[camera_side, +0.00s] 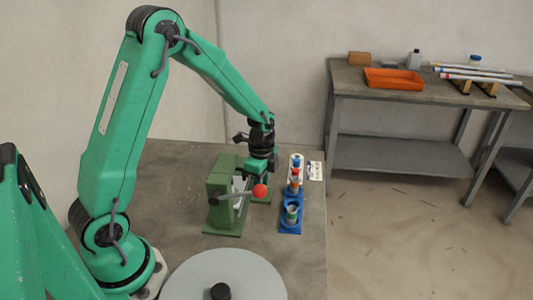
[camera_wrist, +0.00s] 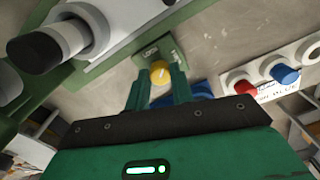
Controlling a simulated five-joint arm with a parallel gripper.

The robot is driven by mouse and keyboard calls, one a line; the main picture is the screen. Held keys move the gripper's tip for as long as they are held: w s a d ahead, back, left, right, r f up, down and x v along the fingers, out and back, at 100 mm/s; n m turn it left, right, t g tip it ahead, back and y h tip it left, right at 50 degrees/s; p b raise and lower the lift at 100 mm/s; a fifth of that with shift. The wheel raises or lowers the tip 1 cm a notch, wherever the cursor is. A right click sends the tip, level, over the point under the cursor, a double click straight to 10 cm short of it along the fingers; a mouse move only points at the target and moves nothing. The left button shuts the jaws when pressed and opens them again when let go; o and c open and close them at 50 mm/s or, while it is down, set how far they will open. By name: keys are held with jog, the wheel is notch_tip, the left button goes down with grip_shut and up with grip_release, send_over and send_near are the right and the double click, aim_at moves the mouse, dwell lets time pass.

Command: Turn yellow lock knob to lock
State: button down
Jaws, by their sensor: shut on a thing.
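The yellow lock knob (camera_wrist: 160,72) shows in the wrist view, on a small green plate (camera_wrist: 150,49) with a pale label. My gripper (camera_wrist: 160,80) has its two green fingers on either side of the knob, shut on it. A mark shows on the knob's top, but its exact angle is hard to read. In the side view my gripper (camera_side: 259,172) is low beside the green frame jig (camera_side: 222,195), and the knob is hidden behind it.
A lever with a red ball (camera_side: 260,191) sticks out of the jig close to my gripper. A blue rack (camera_side: 290,226) with coloured parts stands to the right. A grey round disc (camera_side: 225,272) lies in front. An orange tray (camera_side: 393,79) is on the far bench.

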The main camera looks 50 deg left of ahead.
jog(key=shift+n, duration=2.5)
jog(key=c, duration=1.2)
grip_release()
jog(key=shift+r, duration=0.15)
jog(key=shift+r, duration=3.8)
